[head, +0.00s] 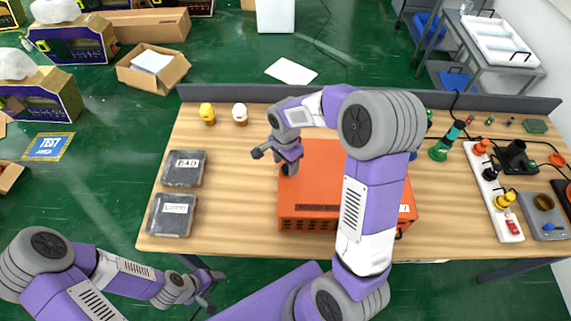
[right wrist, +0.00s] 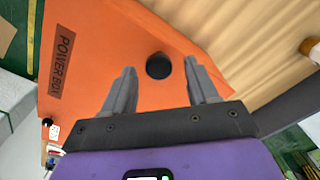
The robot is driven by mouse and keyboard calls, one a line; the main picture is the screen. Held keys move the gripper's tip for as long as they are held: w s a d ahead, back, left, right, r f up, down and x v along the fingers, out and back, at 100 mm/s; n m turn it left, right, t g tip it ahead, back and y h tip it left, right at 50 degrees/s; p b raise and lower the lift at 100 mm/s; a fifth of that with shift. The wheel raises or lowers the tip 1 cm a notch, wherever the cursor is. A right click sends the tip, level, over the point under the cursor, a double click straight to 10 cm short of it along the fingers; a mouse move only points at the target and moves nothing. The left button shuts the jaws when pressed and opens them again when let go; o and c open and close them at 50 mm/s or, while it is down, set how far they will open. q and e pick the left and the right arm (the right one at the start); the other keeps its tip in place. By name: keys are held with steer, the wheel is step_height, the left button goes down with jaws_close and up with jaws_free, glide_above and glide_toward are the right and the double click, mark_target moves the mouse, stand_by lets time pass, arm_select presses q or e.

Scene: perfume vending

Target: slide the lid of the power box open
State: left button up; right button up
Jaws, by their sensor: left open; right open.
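The orange power box (head: 310,200) stands on the wooden table, partly hidden by my right arm in the head view. In the right wrist view its orange top (right wrist: 110,40) bears a "POWER BOX" label (right wrist: 62,55). A round black knob (right wrist: 158,66) on the top shows between the fingertips of my right gripper (right wrist: 162,78). The gripper is open, and I cannot tell whether it touches the knob. In the head view my right gripper (head: 288,168) is over the box's left end. My left gripper (head: 208,292) is open and empty, off the table's front edge.
Two dark trays labelled BAD (head: 184,168) and GOOD (head: 172,214) lie at the table's left. Yellow (head: 207,113) and white-topped (head: 240,114) items stand behind. A green bottle (head: 445,143) and a white holder (head: 492,190) are at right. Table between trays and box is clear.

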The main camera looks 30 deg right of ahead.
steer(key=shift+s+f, duration=0.1)
steer(key=shift+f, duration=0.4)
steer(key=shift+c, duration=0.2)
jaws_close()
